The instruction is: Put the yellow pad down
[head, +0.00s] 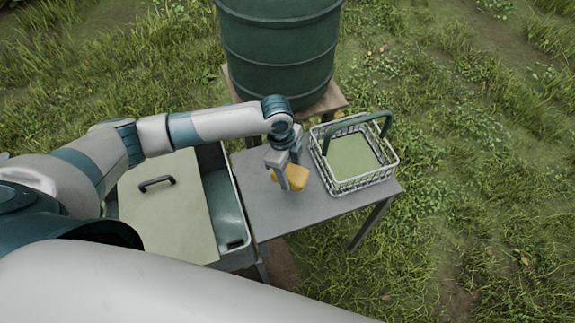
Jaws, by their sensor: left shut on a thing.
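The yellow pad (298,176) is at my left gripper (284,182), over the left part of the grey table (267,212). My left gripper points down and is shut on the pad, with its fingers hiding part of it. I cannot tell whether the pad touches the table top. My right gripper is not in view.
A white wire basket (366,182) with a green handle stands at the table's right end. A sink (226,208) with a handled cover board (168,213) adjoins the table on the left. A green barrel (280,50) stands behind. The table's front part is clear.

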